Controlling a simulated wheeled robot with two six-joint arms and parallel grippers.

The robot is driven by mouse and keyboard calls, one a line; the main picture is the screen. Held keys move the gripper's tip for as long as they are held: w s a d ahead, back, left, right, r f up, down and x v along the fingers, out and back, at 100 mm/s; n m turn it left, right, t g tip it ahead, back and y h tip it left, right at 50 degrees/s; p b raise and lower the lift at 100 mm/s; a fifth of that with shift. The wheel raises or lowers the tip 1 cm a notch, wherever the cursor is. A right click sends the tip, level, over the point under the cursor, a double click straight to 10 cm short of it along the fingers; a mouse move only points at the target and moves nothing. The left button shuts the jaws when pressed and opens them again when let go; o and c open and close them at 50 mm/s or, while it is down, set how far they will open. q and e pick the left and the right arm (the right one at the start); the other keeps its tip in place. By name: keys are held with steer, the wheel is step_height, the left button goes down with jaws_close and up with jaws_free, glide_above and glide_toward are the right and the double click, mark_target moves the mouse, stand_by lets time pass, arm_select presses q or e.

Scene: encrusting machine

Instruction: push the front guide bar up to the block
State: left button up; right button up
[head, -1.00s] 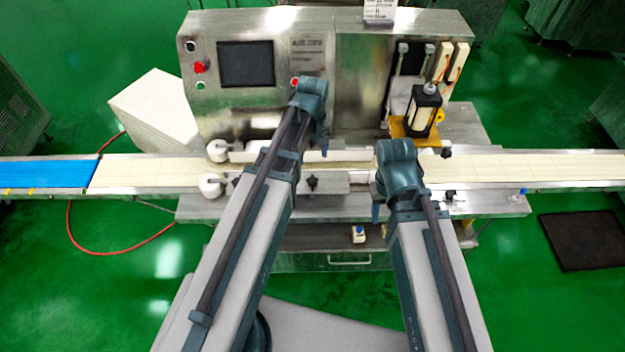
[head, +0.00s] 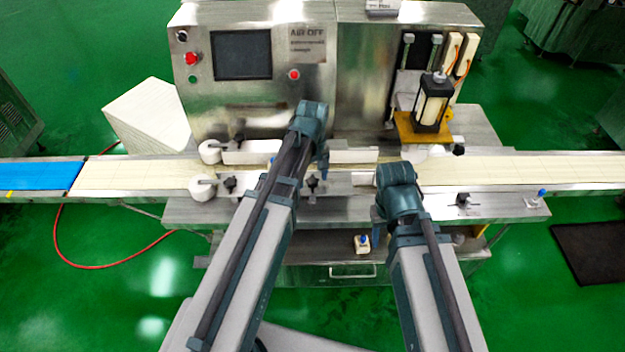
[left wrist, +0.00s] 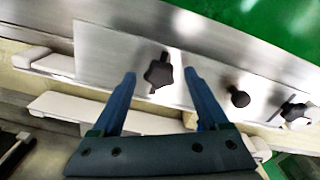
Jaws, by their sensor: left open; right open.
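The front guide bar (head: 365,179) is a white bar on a metal plate along the near side of the belt, partly hidden by my left arm. In the left wrist view its plate (left wrist: 105,52) carries a star-shaped black knob (left wrist: 159,74) and more black knobs. My left gripper (head: 322,170) is open and empty by the plate. In the left wrist view, its blue fingers (left wrist: 159,76) lie to either side of the star knob; contact is unclear. My right gripper (head: 376,222) is open, pointing down at the near table edge. I cannot identify the block for certain.
The rear guide bar (head: 352,155) runs along the belt's far side. The pale belt (head: 130,174) extends left and right. The machine cabinet (head: 300,100) stands behind it. A small white box with a blue top (head: 362,244) sits below the table edge.

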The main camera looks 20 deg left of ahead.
arm_select(q)
steer(key=shift+c, duration=0.3)
jaws_close()
stand_by(1.1)
